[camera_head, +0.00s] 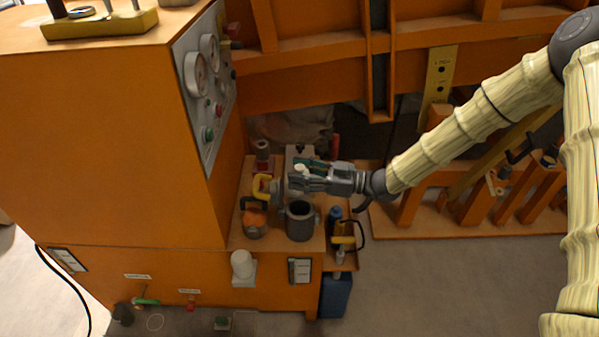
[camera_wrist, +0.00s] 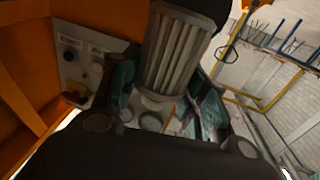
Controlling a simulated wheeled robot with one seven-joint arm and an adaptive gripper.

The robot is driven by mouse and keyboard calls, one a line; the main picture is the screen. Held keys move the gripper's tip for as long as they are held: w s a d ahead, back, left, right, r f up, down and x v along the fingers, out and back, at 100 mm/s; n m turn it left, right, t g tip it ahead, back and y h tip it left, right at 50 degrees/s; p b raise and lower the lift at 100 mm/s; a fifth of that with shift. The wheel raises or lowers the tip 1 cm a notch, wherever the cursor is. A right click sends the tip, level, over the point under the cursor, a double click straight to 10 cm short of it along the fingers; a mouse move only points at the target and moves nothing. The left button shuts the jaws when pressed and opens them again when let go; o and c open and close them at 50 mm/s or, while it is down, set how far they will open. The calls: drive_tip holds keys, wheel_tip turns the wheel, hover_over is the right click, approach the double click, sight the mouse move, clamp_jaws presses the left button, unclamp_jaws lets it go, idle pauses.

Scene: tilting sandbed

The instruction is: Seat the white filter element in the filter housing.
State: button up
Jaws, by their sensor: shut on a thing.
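The white filter element (camera_wrist: 172,55) shows in the wrist view as a pleated, pale grey cylinder with a dark end cap at the top. My gripper (camera_wrist: 160,100) is shut on it, with a teal-padded finger on each side. In the head view my gripper (camera_head: 290,182) reaches in from the right, above the workbench. The element is mostly hidden by the fingers there. I take the dark grey, open-topped cylinder (camera_head: 300,224) on the bench to be the filter housing. It stands just below my gripper in the picture; the exact height between them cannot be told.
An orange-topped canister (camera_head: 254,220) stands close left of the housing, with a yellow ring-shaped part (camera_head: 262,187) behind it. A dark blue bottle (camera_head: 335,214) is close on the right. The orange cabinet with a gauge panel (camera_head: 205,80) rises at the left.

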drive_tip(key=shift+d, duration=0.15)
drive_tip(key=shift+f+b, duration=1.65)
drive_tip(key=shift+f, duration=1.35)
drive_tip(key=shift+f+b, duration=1.5)
drive_tip(key=shift+f, duration=1.15)
drive_tip(key=shift+r, duration=0.2)
drive_tip(key=shift+r+p, duration=0.45)
drive_tip(key=shift+r, duration=0.1)
drive_tip(key=shift+r, duration=0.25)
drive_tip(key=shift+r+p, duration=0.95)
drive_tip(key=shift+r, duration=0.45)
